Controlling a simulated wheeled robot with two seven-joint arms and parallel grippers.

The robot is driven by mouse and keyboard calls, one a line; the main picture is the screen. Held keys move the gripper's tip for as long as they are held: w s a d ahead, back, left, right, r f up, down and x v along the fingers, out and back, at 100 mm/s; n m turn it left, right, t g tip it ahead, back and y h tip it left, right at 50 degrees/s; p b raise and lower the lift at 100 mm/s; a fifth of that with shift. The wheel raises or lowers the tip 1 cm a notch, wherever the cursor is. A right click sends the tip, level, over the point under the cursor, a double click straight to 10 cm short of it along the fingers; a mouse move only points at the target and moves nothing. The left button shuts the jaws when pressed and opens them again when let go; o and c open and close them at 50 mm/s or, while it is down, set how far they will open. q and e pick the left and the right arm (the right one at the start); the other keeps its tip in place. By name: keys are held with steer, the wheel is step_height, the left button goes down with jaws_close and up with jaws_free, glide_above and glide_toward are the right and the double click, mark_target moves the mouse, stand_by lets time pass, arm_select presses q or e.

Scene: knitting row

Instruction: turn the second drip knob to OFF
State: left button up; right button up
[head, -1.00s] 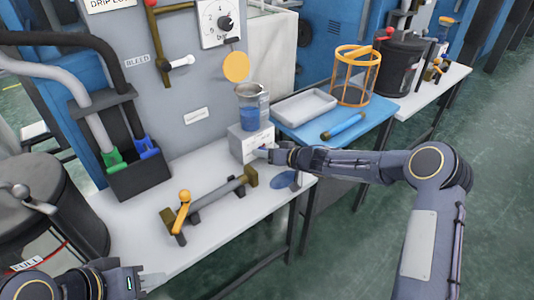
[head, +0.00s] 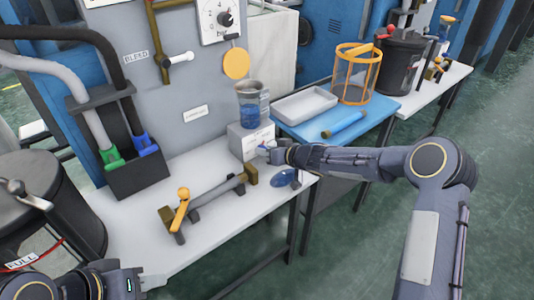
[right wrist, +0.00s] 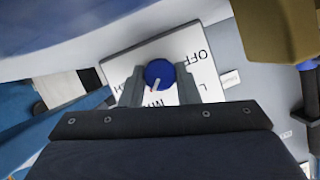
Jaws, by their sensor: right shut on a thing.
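The drip knob (right wrist: 158,73) is round and blue with a white pointer. It sits on a white label plate (right wrist: 118,62) on the front of a small pale box (head: 240,141) under a beaker of blue liquid (head: 250,108). My right gripper (right wrist: 158,88) is shut on the knob, one finger on each side. In the right wrist view the pointer aims down and slightly left, and the word OFF shows at the plate's upper right. The other lettering is partly hidden by the fingers. In the head view my left gripper (head: 150,282) is low at the left, away from the box; its jaw gap is unclear.
A bar with a yellow handle (head: 181,203) lies on the white table (head: 225,220) in front of the box. A black holder (head: 138,173) with hoses stands at left. A white tray (head: 305,104) and an orange-framed basket (head: 357,75) stand on the blue table at right.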

steer(key=n+b, duration=0.1)
steer(key=b, duration=0.2)
steer(key=n+t+h+b, duration=0.1)
steer(key=b, duration=0.2)
steer(key=shift+s+a+f+n+h+b, duration=0.1)
steer(key=shift+a+f+n+h+b, duration=0.1)
steer(key=shift+n+h+b, duration=0.15)
steer(key=shift+r+n+t+h+b, duration=0.25)
steer(key=shift+n+t+b, duration=0.1)
steer(key=shift+b, duration=0.6)
steer(key=o, duration=1)
steer(key=shift+c, duration=0.2)
steer(key=p+v, duration=0.1)
steer(key=v, duration=0.6)
steer(key=shift+d+r, duration=0.1)
steer(key=shift+s+d+r+p, duration=0.1)
steer(key=shift+s+d+p, duration=0.1)
steer(key=shift+s+p, duration=0.1)
